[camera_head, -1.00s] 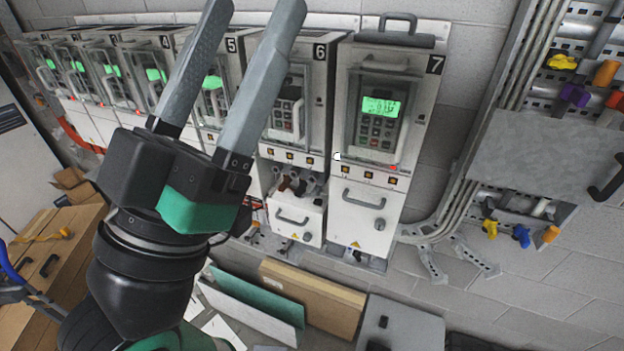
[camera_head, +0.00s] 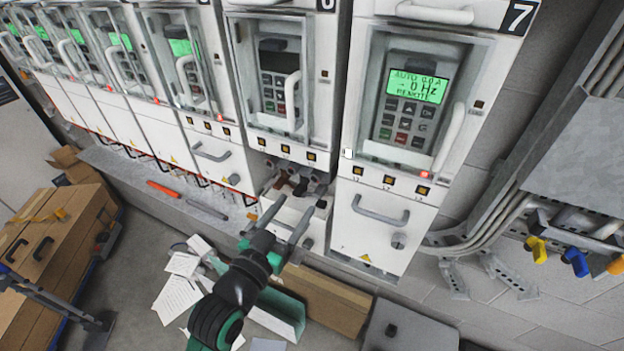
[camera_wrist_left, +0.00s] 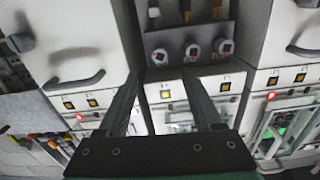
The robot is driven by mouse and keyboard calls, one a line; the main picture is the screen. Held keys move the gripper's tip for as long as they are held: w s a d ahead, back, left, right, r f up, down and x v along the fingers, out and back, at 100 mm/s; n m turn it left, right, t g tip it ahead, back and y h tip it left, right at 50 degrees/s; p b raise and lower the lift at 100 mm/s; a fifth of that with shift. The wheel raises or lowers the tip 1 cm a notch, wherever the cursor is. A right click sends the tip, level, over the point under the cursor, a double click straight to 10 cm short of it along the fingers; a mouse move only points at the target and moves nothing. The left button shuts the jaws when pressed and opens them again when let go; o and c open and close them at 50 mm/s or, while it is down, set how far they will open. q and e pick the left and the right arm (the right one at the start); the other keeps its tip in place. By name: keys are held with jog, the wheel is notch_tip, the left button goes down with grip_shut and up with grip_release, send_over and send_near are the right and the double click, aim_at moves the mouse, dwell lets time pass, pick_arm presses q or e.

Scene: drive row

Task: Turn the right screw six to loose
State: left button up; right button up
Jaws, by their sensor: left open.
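Drive six (camera_head: 238,60) has a dark screen, and its lower terminal bay (camera_head: 322,188) stands open. Screw heads and brown cable ends there are too small to tell apart in the head view. The left wrist view, upside down relative to the head view, shows three round screws: left (camera_wrist_left: 160,56), middle (camera_wrist_left: 193,50) and right (camera_wrist_left: 226,47). The left one there lies on the drive seven side, so it matches the right screw. My left gripper (camera_head: 298,204) is open and empty in front of the bay; in the left wrist view its fingers (camera_wrist_left: 163,80) point toward the screws.
Drive seven (camera_head: 500,60), with a green lit screen and a handled lower cover (camera_head: 375,245), stands at the right. A cover with a handle (camera_head: 212,152) is at the left. Cardboard (camera_head: 325,305), papers (camera_head: 175,295) and a grey box (camera_head: 410,330) lie below.

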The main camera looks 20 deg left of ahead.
aim_at(313, 180)
pick_arm(q)
jog(key=w, duration=1)
jog(key=shift+d+r, duration=0.1)
jog(key=shift+d, duration=0.15)
jog(key=shift+s, duration=0.1)
grip_shut()
